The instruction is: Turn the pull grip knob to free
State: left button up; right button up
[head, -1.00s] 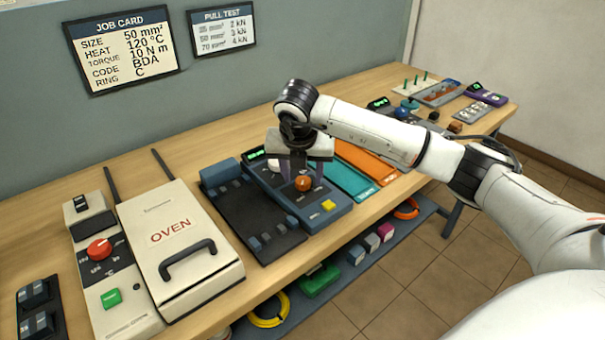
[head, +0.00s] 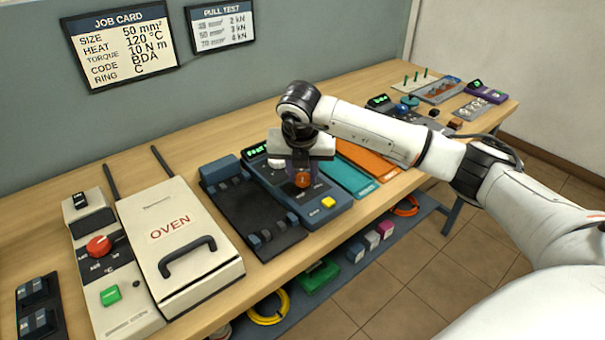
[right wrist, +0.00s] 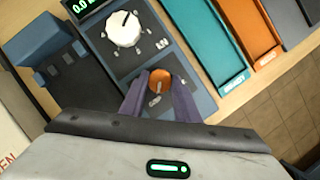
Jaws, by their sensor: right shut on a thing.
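The pull grip knob is the small round orange knob (head: 303,180) on the blue-grey pull tester (head: 335,212). In the right wrist view, the orange knob (right wrist: 160,78) sits between the two purple fingers of my right gripper (right wrist: 158,86), which touch it from both sides. My right gripper (head: 303,174) is shut on the knob from above. A pale pointer mark shows on the knob, but its setting label is too small to read. My left gripper is not in view.
A white dial (right wrist: 123,30) and a green display (head: 255,150) sit behind the knob; a yellow button (head: 328,203) is in front. A dark tray (head: 245,215) and the oven (head: 178,235) lie left. Teal (head: 352,178) and orange (head: 370,160) trays lie right.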

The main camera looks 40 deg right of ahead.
jog(key=n+b, duration=0.1)
jog(key=n+y+b, duration=0.1)
jog(key=n, duration=0.1)
jog(key=shift+d+f+n+t+b, duration=0.2)
jog(key=shift+n+t+b, duration=0.1)
jog(key=shift+t+b, duration=0.1)
jog(key=n+y+b, duration=0.1)
jog(key=n, duration=0.1)
jog(key=shift+r+n, duration=0.1)
jog(key=shift+n, duration=0.2)
jog(key=shift+d+n+y+b, duration=0.1)
jog(key=shift+n+y+b, duration=0.4)
jog(key=shift+n, duration=0.4)
jog(key=n+y, duration=0.1)
jog(key=n, duration=0.3)
jog(key=shift+d+r+n+y, duration=0.15)
jog(key=shift+n+y, duration=0.15)
jog(key=shift+y, duration=0.1)
jog(key=n+g+y, duration=0.1)
jog(key=n, duration=0.2)
jog(key=shift+w+d+n+p, duration=0.1)
jog(key=shift+n+p, duration=0.3)
jog(key=shift+n, duration=0.5)
jog(key=shift+y, duration=0.3)
jog(key=o, duration=1)
jog(key=shift+g, duration=0.3)
jog(key=shift+o, duration=0.2)
